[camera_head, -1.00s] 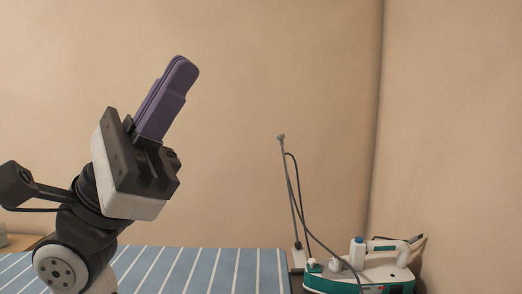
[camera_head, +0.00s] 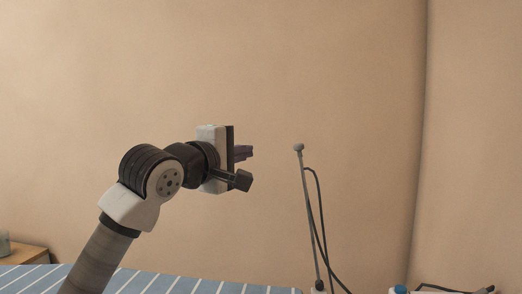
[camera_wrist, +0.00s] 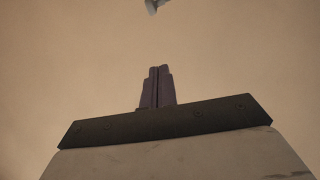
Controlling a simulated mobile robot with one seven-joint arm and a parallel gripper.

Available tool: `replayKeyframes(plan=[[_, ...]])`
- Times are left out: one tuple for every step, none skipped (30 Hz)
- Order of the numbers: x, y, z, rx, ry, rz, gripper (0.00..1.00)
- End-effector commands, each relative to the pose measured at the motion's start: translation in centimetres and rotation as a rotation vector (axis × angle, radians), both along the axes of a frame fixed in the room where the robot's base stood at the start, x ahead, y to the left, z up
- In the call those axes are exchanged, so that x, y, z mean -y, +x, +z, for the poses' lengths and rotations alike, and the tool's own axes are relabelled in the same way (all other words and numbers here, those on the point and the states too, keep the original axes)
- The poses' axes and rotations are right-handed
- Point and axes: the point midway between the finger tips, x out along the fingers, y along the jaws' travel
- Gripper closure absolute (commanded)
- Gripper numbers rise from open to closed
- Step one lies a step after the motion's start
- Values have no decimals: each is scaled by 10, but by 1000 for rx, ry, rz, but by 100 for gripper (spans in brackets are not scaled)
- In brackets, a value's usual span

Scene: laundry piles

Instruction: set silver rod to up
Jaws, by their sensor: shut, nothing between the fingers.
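The silver rod (camera_head: 309,217) is thin and stands nearly upright, leaning slightly left, with a small grey knob at its top. A dark cable hangs beside it on the right. My gripper (camera_head: 249,152) points right toward the rod's upper part, at about the height of its top, and appears left of it in the head view. In the wrist view, the purple fingers (camera_wrist: 158,72) are together and empty. A small pale grey piece (camera_wrist: 153,5), perhaps the rod's top, shows at the upper edge of the wrist view, apart from the fingertips.
The rod's foot is at the bottom edge, beside the partly cut-off iron station (camera_head: 400,289) with its blue knob. A blue-and-white striped board (camera_head: 150,283) lies below my arm. A wooden surface (camera_head: 22,255) is at far left. The beige wall stands behind.

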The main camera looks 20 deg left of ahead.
Motion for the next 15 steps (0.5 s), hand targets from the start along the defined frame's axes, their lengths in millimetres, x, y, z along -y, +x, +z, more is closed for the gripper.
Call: replayKeyframes(plan=[[3,9,2,-2,-1,-4,100],[4,15,2,-2,-1,-4,100],[5,23,3,-2,-2,-5,100],[5,30,3,-2,-3,-5,100],[7,37,3,-2,-2,-6,100],[8,45,3,-2,-3,-6,100],[8,52,3,-2,-3,-6,100],[9,59,3,-2,-2,-5,100],[10,67,3,-1,-3,-6,100],[11,73,4,-1,-3,-5,100],[11,79,3,-1,-3,-5,100],[13,87,3,-2,-3,-6,100],[17,88,2,-1,0,-6,100],[24,87,2,-1,1,-6,100],[29,87,2,0,2,-5,100]])
